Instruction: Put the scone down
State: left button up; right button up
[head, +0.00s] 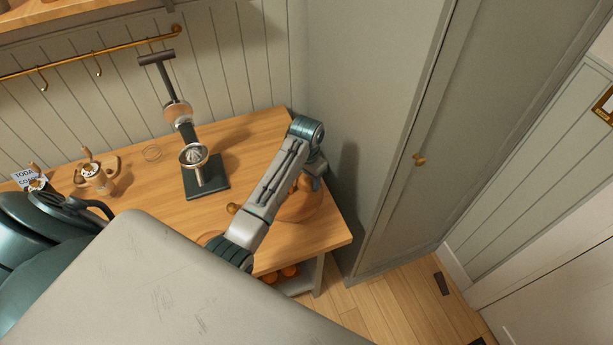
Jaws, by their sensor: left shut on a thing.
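My left arm reaches over the right end of the wooden table (265,135) and bends down at the wrist. My left gripper (307,179) is at the table's right end, mostly hidden behind my own arm. It is shut on a small brown thing, which looks like the scone (304,184). Right below it is a round orange-brown basket or bowl (300,208), partly covered by the arm. I cannot tell whether the scone touches it. My right gripper is not in view.
A dark stand with a lever press (206,180) stands mid-table, left of my arm. Wooden holders (97,178) and a small sign (27,178) are at the left. A tall grey cabinet (400,140) stands close on the right. The table's back right is clear.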

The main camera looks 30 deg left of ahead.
pick_arm(q)
jog(key=shift+f, duration=0.35)
jog(key=shift+f, duration=0.1)
jog(key=o, duration=1)
